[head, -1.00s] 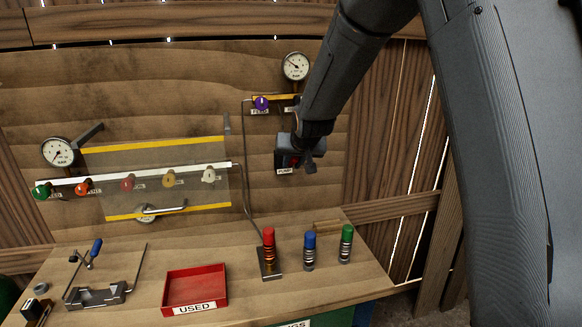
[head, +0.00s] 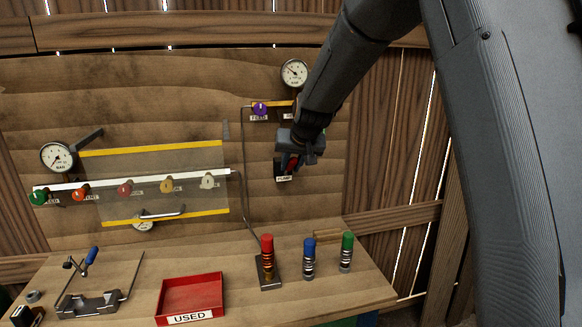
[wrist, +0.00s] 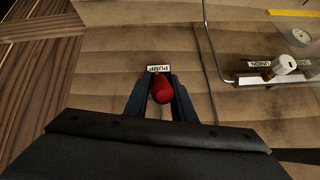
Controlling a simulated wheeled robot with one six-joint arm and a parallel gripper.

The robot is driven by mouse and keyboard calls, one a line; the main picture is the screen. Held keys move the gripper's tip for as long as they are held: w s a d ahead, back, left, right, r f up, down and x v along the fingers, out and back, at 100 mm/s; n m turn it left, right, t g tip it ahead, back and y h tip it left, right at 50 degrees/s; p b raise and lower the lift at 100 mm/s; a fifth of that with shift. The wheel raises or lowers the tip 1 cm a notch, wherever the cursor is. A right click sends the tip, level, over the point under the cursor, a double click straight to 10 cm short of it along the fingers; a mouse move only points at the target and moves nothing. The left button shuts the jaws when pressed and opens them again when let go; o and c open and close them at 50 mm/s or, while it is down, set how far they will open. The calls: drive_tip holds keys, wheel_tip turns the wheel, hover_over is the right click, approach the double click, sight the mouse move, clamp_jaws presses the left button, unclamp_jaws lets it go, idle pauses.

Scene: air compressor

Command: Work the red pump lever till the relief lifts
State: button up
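My gripper (wrist: 161,84) reaches the back board, and its two fingers close on both sides of the red pump lever (wrist: 162,90). The lever's red end shows between the fingers; the rest is hidden. In the head view a bit of the red lever (head: 291,162) shows just above the PUMP label (head: 283,179). A red-capped spring cartridge (head: 267,258) stands upright on a metal block (head: 268,283) on the bench, at the foot of a thin pipe. A round gauge (head: 294,73) hangs above the pump; its needle points to the upper left.
A purple knob (head: 260,108) sits left of my arm. Blue-capped (head: 309,258) and green-capped (head: 346,252) cartridges stand on the bench. A red USED tray (head: 163,300) and a clamp (head: 90,304) lie to the left. A clear guard covers several coloured knobs.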

sight(296, 161)
drive_tip(key=shift+o, duration=1.2)
drive_tip(key=shift+d, duration=0.15)
drive_tip(key=shift+a, duration=0.2)
drive_tip(key=shift+s, duration=0.15)
drive_tip(key=shift+b+v, duration=1.25)
drive_tip(key=shift+v, duration=2.6)
